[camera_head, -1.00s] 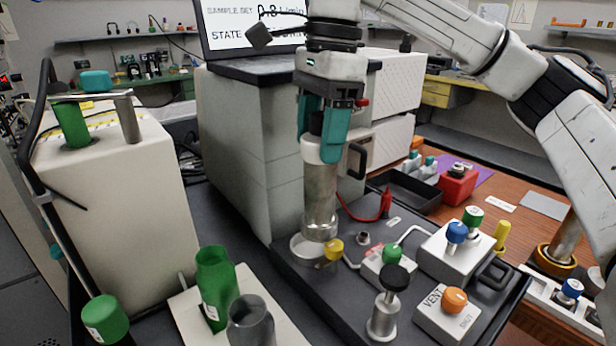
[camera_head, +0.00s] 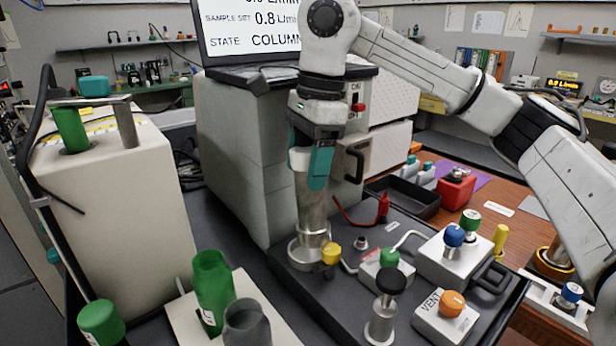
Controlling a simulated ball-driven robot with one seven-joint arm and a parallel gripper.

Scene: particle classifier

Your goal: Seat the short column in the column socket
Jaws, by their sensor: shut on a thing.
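The short column (camera_head: 310,208) is a grey metal cylinder with a white top collar. It stands upright, with its lower end at the column socket (camera_head: 302,254), a pale round ring on the dark deck. The column's bottom appears to be inside or right over the ring; how deep it sits I cannot tell. My gripper (camera_head: 314,168), with teal fingers, points down and is shut on the column's upper end. A yellow knob (camera_head: 331,252) sits at the socket's front right side.
Right of the socket are a green-knobbed block (camera_head: 389,258), a black-topped post (camera_head: 388,300), an orange-knobbed VENT block (camera_head: 452,304) and a blue-and-green-knobbed box (camera_head: 455,250). A green bottle (camera_head: 213,290) stands front left. The large cabinet (camera_head: 235,150) rises close behind.

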